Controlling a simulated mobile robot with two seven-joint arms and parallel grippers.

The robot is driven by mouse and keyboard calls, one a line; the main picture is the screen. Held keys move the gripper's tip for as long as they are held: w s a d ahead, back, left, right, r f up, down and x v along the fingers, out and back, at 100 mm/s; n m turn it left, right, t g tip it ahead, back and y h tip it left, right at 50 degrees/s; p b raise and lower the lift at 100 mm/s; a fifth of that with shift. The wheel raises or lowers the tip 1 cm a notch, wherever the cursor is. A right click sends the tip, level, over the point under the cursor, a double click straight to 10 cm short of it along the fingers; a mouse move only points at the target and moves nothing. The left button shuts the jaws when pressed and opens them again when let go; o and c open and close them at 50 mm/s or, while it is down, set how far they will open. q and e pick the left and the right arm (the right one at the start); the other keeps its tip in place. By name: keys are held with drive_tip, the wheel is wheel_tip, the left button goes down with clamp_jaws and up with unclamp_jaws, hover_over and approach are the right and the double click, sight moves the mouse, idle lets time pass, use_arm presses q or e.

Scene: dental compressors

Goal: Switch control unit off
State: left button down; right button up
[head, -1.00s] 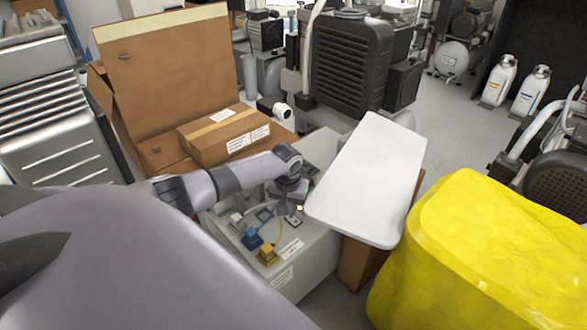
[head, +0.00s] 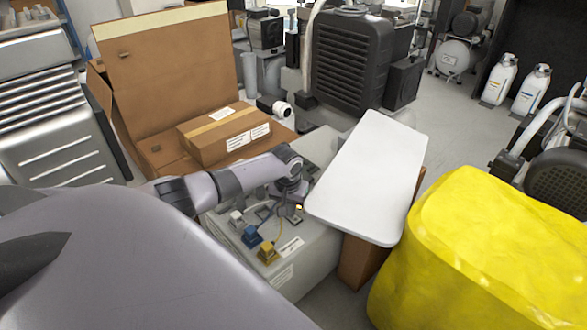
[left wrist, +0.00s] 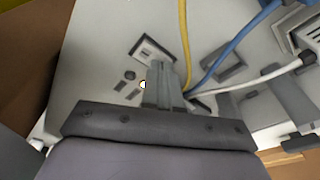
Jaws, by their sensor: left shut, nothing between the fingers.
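The control unit, a pale grey box (head: 318,262), stands below the middle of the head view. White, blue (head: 252,237) and yellow (head: 267,253) plugs sit on its top, and a small light spot (head: 299,208) shows near my gripper. My left gripper (head: 290,200) points down at the unit's top. In the left wrist view my left fingers (left wrist: 164,78) are closed together and empty, close over the panel. A labelled plate (left wrist: 150,50) and a bright round spot (left wrist: 143,85) are beside them. The fingertips cover part of the panel, so contact is unclear. My right gripper is out of view.
A white board (head: 372,175) lies close on the right of the unit, on a brown box. A yellow bulky object (head: 480,255) fills the lower right. An open cardboard box (head: 170,75) with a smaller carton (head: 222,135) is behind left. Cables (left wrist: 185,45) cross beside my fingers.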

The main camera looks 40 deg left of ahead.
use_arm(q)
drive_tip(key=shift+r, duration=0.1)
wheel_tip(320, 180, up, 2)
drive_tip(key=p, duration=0.3)
drive_tip(key=shift+r, duration=0.2)
wheel_tip(320, 180, up, 3)
drive_tip(key=p, duration=0.3)
drive_tip(key=shift+f, duration=0.15)
drive_tip(key=shift+r+p, duration=0.65)
drive_tip(key=shift+p, duration=0.2)
drive_tip(key=shift+r, duration=0.15)
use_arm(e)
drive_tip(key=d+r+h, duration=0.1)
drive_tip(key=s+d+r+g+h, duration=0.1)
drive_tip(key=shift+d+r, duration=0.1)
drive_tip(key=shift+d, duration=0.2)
